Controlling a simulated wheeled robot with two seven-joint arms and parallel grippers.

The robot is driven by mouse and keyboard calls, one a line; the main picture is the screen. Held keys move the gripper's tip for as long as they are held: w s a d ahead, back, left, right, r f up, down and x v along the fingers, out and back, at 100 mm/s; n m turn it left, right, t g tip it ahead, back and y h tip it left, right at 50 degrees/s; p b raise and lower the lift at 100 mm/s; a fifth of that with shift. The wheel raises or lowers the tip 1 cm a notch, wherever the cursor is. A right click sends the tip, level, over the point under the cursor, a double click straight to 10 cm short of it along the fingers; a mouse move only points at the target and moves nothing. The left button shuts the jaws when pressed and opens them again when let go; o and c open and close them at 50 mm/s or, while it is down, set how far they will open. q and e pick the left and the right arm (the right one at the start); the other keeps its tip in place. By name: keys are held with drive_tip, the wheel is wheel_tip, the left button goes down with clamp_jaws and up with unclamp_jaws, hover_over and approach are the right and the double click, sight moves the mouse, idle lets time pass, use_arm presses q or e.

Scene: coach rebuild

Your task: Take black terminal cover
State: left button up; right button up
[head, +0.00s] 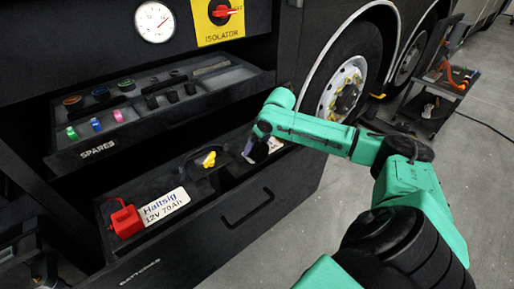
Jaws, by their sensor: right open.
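My right gripper (249,158) is dark and sits low over the right part of the open lower drawer (245,211), at the end of my green arm. It is open, and its fingers are small and dark against the drawer. I cannot make out a black terminal cover for sure; the area under the gripper is dark and partly hidden by it. A red terminal cover (126,220) sits at the drawer's left end, beside a white battery label (164,205). My left gripper is not in view.
The spares drawer (96,150) above holds coloured fuses and several small black parts (172,96). A yellow piece (209,159) lies in the lower drawer. A red isolator switch (222,12) is above. A wheel (345,88) and tool trolley (431,107) stand right. Floor at lower right is clear.

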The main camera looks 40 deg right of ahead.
drive_tip(key=shift+w+f, duration=0.1)
drive_tip(key=shift+f, duration=0.1)
drive_tip(key=c, duration=1.3)
drive_tip(key=shift+r, duration=0.1)
